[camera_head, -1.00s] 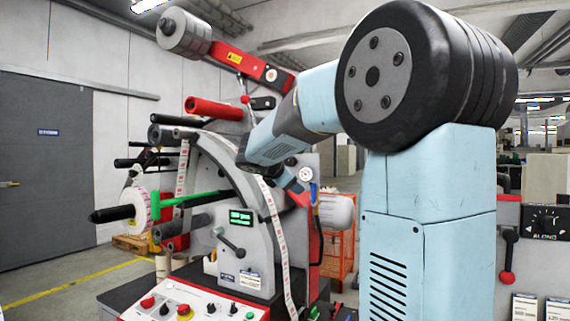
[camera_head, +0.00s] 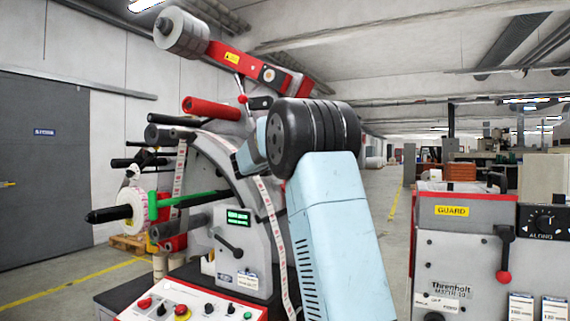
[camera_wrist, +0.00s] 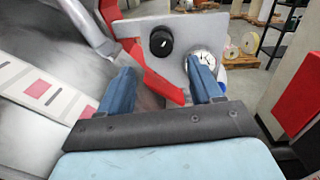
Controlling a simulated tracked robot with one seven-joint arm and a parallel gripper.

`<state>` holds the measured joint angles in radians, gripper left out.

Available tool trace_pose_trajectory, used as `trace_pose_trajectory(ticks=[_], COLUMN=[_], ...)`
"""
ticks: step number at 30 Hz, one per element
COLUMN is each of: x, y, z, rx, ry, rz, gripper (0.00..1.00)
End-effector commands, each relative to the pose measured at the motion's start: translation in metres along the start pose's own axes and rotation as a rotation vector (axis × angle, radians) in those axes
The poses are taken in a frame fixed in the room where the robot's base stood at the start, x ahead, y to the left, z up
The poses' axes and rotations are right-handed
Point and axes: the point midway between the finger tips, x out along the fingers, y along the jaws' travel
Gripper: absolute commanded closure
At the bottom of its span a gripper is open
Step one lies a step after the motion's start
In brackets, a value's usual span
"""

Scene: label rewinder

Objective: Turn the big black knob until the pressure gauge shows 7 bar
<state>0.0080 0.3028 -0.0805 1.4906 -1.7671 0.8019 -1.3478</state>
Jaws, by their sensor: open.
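The big black knob (camera_wrist: 161,41) shows in the wrist view on a grey plate, with a light mark on its face. The pressure gauge (camera_wrist: 204,58) has a white round dial just right of the knob; the right finger covers part of it and its reading is too small to tell. My gripper (camera_wrist: 158,80) is open and empty, its two blue fingers apart. The knob lies beyond and above the fingertips in the picture, between them and apart from both.
A red bracket (camera_wrist: 150,72) runs close by the fingers below the knob. The label web (camera_wrist: 45,92) passes at left. In the head view the rewinder (camera_head: 262,255) stands left of my arm, and a grey GUARD cabinet (camera_head: 465,255) stands at right.

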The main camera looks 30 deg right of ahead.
Motion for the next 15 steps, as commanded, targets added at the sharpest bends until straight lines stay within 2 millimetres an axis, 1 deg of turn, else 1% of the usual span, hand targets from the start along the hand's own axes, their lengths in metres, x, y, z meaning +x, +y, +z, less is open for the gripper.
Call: trace_pose_trajectory(ticks=[1,3,9,15], x=[0.01,0.022,0.055,0.076], y=[0.0,-0.001,-0.001,-0.001], z=[-0.001,0.0,-0.001,0.0], rx=[0.0,0.0,0.001,0.002], ry=[0.0,0.0,0.001,0.001], rz=[-0.003,-0.002,-0.002,-0.001], gripper=[0.35,0.35,0.35,0.35])
